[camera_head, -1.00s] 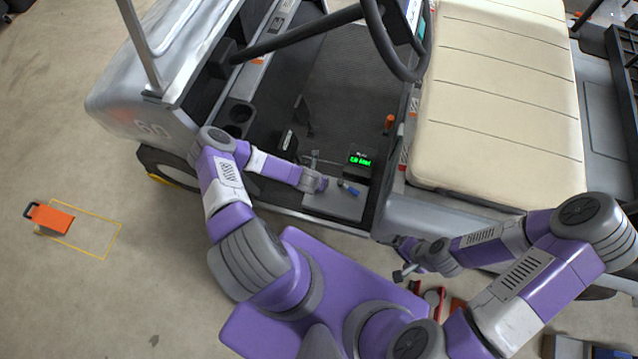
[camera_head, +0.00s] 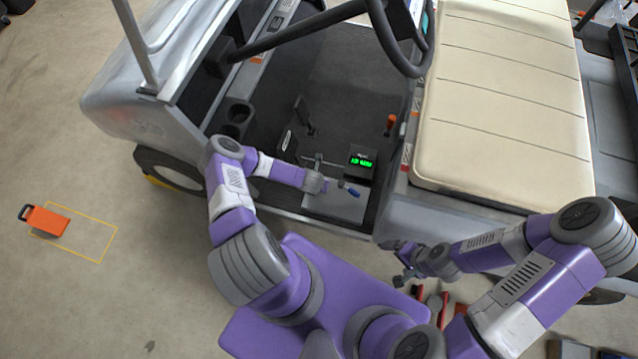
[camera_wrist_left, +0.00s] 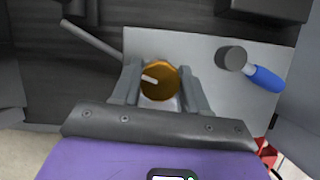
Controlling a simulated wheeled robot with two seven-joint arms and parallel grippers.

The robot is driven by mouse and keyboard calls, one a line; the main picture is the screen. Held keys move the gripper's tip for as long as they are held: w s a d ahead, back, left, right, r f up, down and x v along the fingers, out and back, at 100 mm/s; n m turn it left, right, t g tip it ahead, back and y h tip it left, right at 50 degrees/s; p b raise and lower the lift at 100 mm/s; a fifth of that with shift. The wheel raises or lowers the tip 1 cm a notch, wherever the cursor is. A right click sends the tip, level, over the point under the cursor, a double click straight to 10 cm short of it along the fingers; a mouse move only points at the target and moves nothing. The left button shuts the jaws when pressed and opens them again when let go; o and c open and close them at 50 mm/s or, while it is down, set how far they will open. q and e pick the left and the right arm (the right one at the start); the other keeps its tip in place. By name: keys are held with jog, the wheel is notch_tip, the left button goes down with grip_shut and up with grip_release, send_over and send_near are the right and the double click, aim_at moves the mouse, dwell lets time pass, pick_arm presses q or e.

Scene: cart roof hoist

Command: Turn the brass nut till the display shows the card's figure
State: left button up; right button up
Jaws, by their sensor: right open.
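The brass nut (camera_wrist_left: 160,80) is in the middle of the left wrist view, above a light grey plate (camera_wrist_left: 205,55). My left gripper (camera_wrist_left: 161,88) has one finger on each side of it; I cannot tell whether they press on it. In the head view my left gripper (camera_head: 322,186) is low over the plate at the cart's floor edge and hides the nut. The black display box (camera_head: 361,162) behind it shows green characters too small to read. I cannot make out the card. My right gripper (camera_head: 398,263) is open and empty beside the cart, below the seat.
A blue-handled tool or lever (camera_wrist_left: 262,77) is at the plate's right. A steering wheel (camera_head: 395,35) and cream seat (camera_head: 505,100) are beyond. Red and dark items (camera_head: 437,305) lie beneath my right arm.

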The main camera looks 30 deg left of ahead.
pick_arm(q)
jog(key=c, duration=0.3)
jog(key=shift+a+m+h, duration=0.1)
jog(key=shift+m+h, duration=0.3)
jog(key=shift+m, duration=0.6)
jog(key=m+h, duration=0.1)
jog(key=m, duration=0.1)
jog(key=shift+m, duration=0.4)
jog(key=m+h, duration=0.1)
jog(key=m, duration=0.2)
jog(key=m+g+h+b, duration=0.1)
jog(key=m, duration=0.2)
jog(key=shift+w, duration=0.1)
jog(key=shift+m+g+h+b, duration=0.35)
jog(key=shift+m+g, duration=0.35)
jog(key=shift+m, duration=0.9)
